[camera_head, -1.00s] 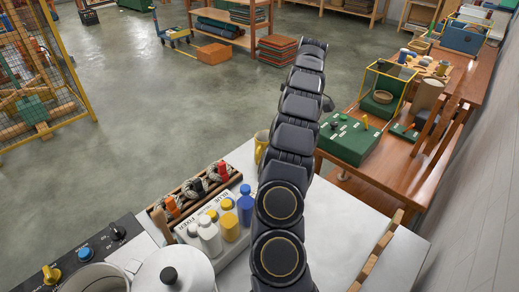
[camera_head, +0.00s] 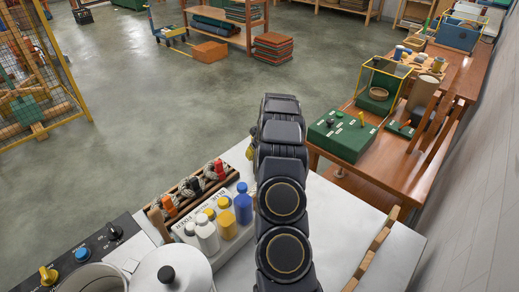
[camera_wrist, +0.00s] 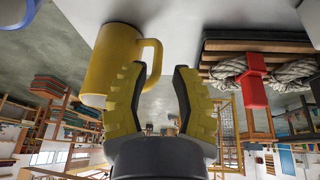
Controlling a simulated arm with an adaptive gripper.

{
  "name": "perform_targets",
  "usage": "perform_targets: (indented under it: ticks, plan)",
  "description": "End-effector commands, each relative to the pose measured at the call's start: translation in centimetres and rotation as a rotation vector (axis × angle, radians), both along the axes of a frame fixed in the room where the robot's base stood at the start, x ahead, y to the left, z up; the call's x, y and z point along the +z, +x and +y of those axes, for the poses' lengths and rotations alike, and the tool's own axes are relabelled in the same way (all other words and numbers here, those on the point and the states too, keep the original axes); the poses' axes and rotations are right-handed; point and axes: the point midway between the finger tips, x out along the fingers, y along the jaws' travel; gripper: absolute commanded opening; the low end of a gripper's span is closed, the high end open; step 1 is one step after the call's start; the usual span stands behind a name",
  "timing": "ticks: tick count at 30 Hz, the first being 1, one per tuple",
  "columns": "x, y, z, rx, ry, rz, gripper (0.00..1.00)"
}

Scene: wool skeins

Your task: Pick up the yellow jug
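The yellow jug (camera_wrist: 108,62) stands on the pale worktop in the wrist view, which is upside down. Its handle (camera_wrist: 157,52) points right, towards the space beyond my fingertips. My gripper (camera_wrist: 158,76) is open and empty, with its two yellow ribbed fingers spread apart. The left finger overlaps the jug's side in the picture; I cannot tell whether they touch. In the head view my arm hides the gripper and nearly all of the jug, leaving a thin yellow sliver (camera_head: 250,150).
A wooden rack (camera_head: 156,214) with rope skeins and coloured clips stands left of my arm. Bottles, including a blue one (camera_head: 243,204), stand near it. A lidded pot (camera_head: 172,268) is at the front left. The worktop (camera_head: 345,215) right of my arm is largely clear.

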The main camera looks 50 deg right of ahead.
Motion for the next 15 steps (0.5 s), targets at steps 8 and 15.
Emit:
perform_targets:
  ticks: [8, 15]
  plan:
    - [-2.6, 1.1, -0.6, 0.001, 0.000, 0.002, 0.26]
    - [-4.5, 1.9, -0.9, 0.000, 0.001, 0.000, 0.26]
